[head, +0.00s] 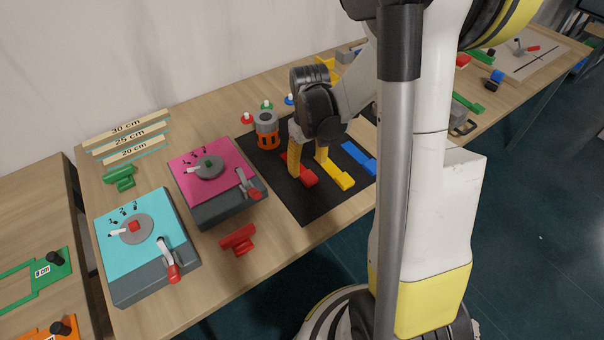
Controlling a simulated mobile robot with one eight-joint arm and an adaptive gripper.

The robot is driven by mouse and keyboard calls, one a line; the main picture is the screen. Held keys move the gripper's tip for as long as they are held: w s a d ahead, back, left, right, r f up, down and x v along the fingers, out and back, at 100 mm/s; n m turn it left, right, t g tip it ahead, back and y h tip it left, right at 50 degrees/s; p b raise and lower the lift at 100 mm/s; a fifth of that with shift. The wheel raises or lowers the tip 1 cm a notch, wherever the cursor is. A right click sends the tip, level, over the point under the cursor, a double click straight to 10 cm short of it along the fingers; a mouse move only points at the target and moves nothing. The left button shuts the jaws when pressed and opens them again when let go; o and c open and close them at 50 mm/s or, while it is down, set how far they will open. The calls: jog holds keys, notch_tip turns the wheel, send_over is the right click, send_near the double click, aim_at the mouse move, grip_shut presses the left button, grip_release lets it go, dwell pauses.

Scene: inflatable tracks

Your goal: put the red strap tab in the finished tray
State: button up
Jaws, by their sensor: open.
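The red strap tab (309,179) lies flat on a black mat (307,209), its wider end toward the front. A yellow tab (341,181) and a blue tab (359,158) lie beside it to the right. My gripper (308,168) points down over the mat with its yellow fingers apart. One finger hides part of the red tab; the other stands near the far end of the yellow tab. No contact with the red tab can be made out. I cannot identify the finished tray in this view; my arm and column hide part of the table.
An orange-and-grey cylinder (267,131) stands left of my gripper. A magenta-topped box (213,164) and a cyan-topped box (144,229), both with levers, stand further left. A red block (238,240) lies near the table's front edge. Small coloured pegs stand behind the mat.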

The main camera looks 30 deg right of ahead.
aim_at(306, 174)
notch_tip(306, 174, down, 5)
jog(key=b, duration=0.2)
jog(key=shift+w+a+b, duration=0.1)
jog(key=shift+w+b, duration=0.05)
jog(key=shift+b, duration=0.15)
jog(key=c, duration=1.3)
jog(key=shift+r, duration=0.1)
grip_shut()
